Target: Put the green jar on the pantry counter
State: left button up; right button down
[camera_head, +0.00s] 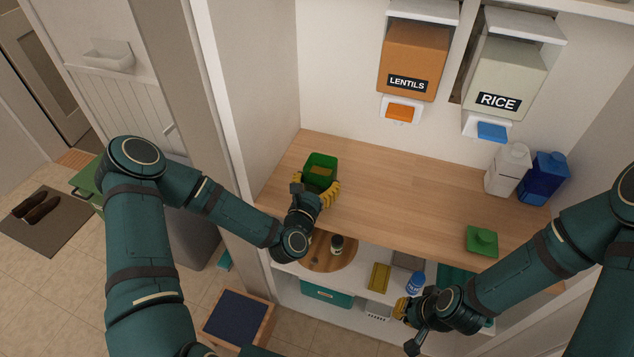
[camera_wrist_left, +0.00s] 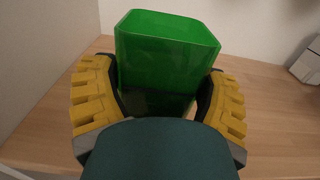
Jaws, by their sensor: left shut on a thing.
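The green jar (camera_head: 321,160) is an open-topped, square, translucent container at the left end of the wooden pantry counter (camera_head: 400,190). My left gripper (camera_head: 321,190) is shut on it, with yellow fingers on both sides. The left wrist view shows the jar (camera_wrist_left: 168,45) upright between the fingers (camera_wrist_left: 160,100). My palm hides its lower part, so I cannot tell whether its base touches the counter. A green lid with a knob (camera_head: 482,241) lies at the counter's right front. My right gripper (camera_head: 403,309) is in front of the lower shelf; its opening is unclear.
Lentils (camera_head: 412,62) and rice (camera_head: 505,78) dispensers hang on the back wall. White (camera_head: 507,170) and blue (camera_head: 543,180) containers stand at the counter's right end. The counter's middle is clear. Below are a round wooden turntable (camera_head: 318,258), a yellow box (camera_head: 379,277) and a blue can (camera_head: 415,282).

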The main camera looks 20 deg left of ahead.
pick_arm(q)
jog(key=o, duration=1.1)
jog(key=shift+f, duration=0.15)
jog(key=shift+o, duration=0.2)
